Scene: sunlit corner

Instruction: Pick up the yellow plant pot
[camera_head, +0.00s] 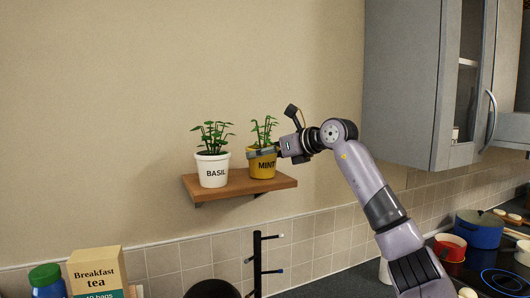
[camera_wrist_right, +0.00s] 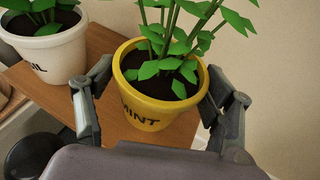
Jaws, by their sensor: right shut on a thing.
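The yellow plant pot (camera_head: 263,169) is labelled MINT and holds a leafy green plant. It is at the right part of a small wooden wall shelf (camera_head: 240,187). In the wrist view the yellow pot (camera_wrist_right: 150,105) is between the two fingers of my right gripper (camera_wrist_right: 158,100), which is shut on it near the rim. In the head view my right gripper (camera_head: 266,152) reaches the pot from the right. The pot looks upright; I cannot tell whether its base touches the shelf. My left gripper is not in view.
A white pot (camera_head: 212,172) labelled BASIL stands on the shelf just left of the yellow pot. A dark mug tree (camera_head: 257,265) stands below. A grey wall cabinet (camera_head: 410,85) hangs at the right. The wall above the shelf is clear.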

